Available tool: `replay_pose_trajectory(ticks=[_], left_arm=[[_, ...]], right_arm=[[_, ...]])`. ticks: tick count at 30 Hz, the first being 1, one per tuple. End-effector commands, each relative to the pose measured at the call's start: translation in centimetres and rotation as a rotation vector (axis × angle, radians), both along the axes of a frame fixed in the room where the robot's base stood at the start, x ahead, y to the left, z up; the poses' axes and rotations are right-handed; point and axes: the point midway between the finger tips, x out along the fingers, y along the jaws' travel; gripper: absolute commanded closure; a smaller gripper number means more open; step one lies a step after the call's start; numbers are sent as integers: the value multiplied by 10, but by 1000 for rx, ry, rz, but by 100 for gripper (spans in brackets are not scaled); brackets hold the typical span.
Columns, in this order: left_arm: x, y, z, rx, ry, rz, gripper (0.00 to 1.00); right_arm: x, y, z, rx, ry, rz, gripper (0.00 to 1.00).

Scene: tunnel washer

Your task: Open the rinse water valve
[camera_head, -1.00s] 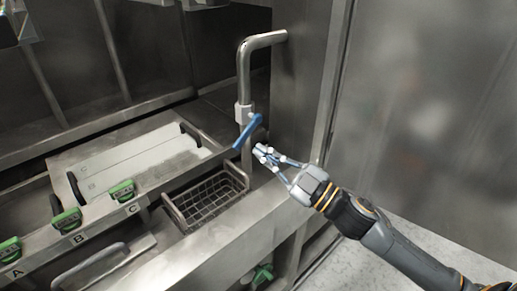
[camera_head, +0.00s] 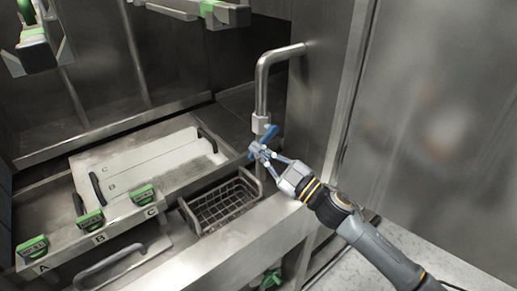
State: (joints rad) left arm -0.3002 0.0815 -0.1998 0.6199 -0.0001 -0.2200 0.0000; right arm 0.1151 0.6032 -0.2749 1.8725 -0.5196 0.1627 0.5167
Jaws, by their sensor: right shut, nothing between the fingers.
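The valve has a blue lever handle (camera_head: 269,132) on a vertical metal pipe (camera_head: 262,88) that bends at the top into the right wall. My right gripper (camera_head: 257,150) is at the lever, its fingers shut with nothing between them. The fingertips overlap the lower part of the lever in the view. I cannot tell whether they touch it. The lever's lower end is partly hidden behind the fingers. My left gripper is not in view.
A wire basket (camera_head: 220,204) sits below the pipe. Green latches marked A (camera_head: 33,247), B (camera_head: 92,220) and C (camera_head: 143,194) line the front ledge at left. A white panel (camera_head: 140,167) lies behind them. A metal wall (camera_head: 440,110) stands at right.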

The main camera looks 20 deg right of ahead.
Motion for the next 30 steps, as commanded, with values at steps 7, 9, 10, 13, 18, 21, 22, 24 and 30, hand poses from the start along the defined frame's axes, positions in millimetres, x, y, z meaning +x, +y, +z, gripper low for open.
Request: replay_pose_trajectory(ticks=[7, 9, 10, 13, 18, 21, 22, 24, 30], left_arm=[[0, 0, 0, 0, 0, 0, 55], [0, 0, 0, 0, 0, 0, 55], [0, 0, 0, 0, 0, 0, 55], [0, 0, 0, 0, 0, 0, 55], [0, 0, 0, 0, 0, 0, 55], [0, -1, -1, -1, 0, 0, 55], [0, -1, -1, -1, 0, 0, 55], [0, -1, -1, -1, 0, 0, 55], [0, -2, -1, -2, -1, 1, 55]], right_arm=[[0, 0, 0, -2, -1, -1, 100], [0, 0, 0, -7, -3, 0, 100], [0, -1, -1, -11, -4, 0, 100], [0, -1, -2, -34, -12, -2, 100], [1, -2, -4, -60, -21, -2, 100], [1, -3, -5, -75, -25, -3, 100], [1, -3, -5, -81, -28, -3, 100], [1, -4, -6, -97, -33, -2, 100], [2, -6, -12, -187, -66, -2, 100]])
